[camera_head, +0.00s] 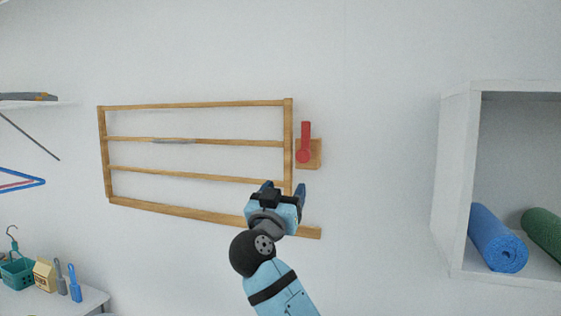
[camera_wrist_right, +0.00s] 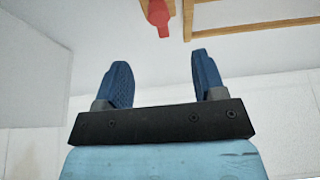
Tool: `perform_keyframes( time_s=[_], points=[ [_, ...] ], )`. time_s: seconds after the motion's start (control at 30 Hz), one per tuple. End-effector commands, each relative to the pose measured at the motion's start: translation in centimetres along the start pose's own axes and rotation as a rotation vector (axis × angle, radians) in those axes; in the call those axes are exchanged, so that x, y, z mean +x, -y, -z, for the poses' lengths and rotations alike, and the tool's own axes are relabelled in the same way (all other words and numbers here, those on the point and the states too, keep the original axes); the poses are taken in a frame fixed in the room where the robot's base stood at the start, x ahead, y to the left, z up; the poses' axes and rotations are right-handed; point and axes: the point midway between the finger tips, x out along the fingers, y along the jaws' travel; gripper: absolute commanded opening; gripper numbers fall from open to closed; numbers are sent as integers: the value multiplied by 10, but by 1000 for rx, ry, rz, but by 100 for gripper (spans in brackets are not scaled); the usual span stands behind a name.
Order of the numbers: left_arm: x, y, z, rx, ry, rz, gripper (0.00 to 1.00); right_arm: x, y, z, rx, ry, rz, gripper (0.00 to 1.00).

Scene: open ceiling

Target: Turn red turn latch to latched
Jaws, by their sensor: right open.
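The red turn latch (camera_head: 305,143) is on a small wooden block (camera_head: 315,154) on the wall, just right of the wooden rack frame (camera_head: 289,135). Its arm points straight up from a round pivot and does not cross the frame. My right gripper (camera_head: 284,187) is below the latch and a little left, in front of the frame's lower right corner. Its fingers are apart with nothing between them. In the right wrist view the red latch (camera_wrist_right: 157,14) shows at the top, beyond the open fingertips (camera_wrist_right: 158,62). My left gripper is not in view.
A white cabinet (camera_head: 453,180) with a blue rolled mat (camera_head: 497,238) and a green rolled mat (camera_head: 545,232) stands at the right. A low shelf with small items is at lower left. The wall between latch and cabinet is bare.

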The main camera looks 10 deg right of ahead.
Motion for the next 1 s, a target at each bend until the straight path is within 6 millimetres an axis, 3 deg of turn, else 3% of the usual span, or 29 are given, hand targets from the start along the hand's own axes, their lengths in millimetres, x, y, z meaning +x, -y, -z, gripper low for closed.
perform_keyframes(
  time_s=[0.17, 0.6, 0.8, 1.0],
  points=[
    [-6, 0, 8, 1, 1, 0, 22, 21, -1, 4, -3, -3, -5, 64],
    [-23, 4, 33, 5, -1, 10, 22, 111, -1, 4, -3, -2, -2, 64],
    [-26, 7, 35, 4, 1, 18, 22, 132, -1, 2, -2, -1, -2, 64],
    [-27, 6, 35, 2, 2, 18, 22, 137, -1, 0, -2, 0, -1, 64]
  ],
)
